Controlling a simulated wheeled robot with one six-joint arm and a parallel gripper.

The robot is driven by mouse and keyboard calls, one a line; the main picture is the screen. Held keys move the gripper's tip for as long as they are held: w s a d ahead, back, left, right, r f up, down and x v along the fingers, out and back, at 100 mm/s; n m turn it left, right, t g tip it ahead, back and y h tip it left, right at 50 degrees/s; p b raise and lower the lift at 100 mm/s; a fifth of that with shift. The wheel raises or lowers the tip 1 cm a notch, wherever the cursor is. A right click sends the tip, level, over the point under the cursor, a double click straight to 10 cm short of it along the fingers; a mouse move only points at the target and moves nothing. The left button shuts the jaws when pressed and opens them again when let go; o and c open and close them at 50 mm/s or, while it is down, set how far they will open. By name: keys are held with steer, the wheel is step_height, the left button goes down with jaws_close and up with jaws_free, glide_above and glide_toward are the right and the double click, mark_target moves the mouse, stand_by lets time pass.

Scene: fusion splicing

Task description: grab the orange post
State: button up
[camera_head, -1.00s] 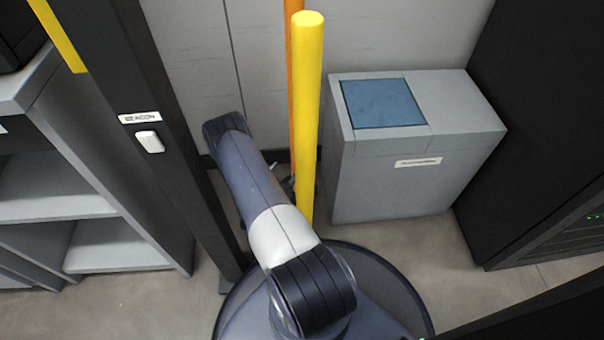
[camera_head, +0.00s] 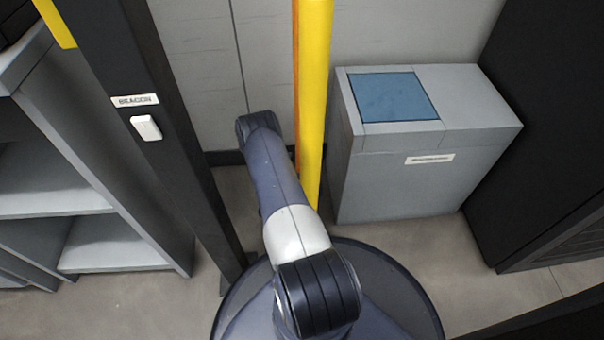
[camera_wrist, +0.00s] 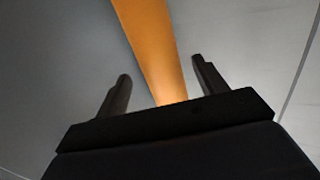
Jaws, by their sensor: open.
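The orange post (camera_head: 296,70) shows as a thin strip along the left side of a yellow post (camera_head: 316,90), which hides most of it in the head view. In the wrist view the orange post (camera_wrist: 150,45) runs from the top edge down between the two black fingers of my gripper (camera_wrist: 158,82). The fingers are open, one on each side of the post, with a gap to both. Whether the post is at the depth of the fingertips I cannot tell. My gripper is hidden in the head view behind my arm and the posts.
A grey cabinet (camera_head: 400,175) with a blue panel (camera_head: 393,97) stands right of the posts. A dark column (camera_head: 150,165) labelled BEACON and grey shelving (camera_head: 90,200) stand to the left. A dark rack (camera_head: 555,130) is at the far right. A pale wall is behind.

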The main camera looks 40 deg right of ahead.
steer(key=b+x, duration=0.1)
steer(key=x, duration=0.2)
steer(key=shift+w+d, duration=0.1)
steer(key=shift+d, duration=0.05)
steer(key=shift+c, duration=0.6)
jaws_close()
steer(key=shift+w+d+r, duration=0.1)
steer(key=shift+r, duration=0.1)
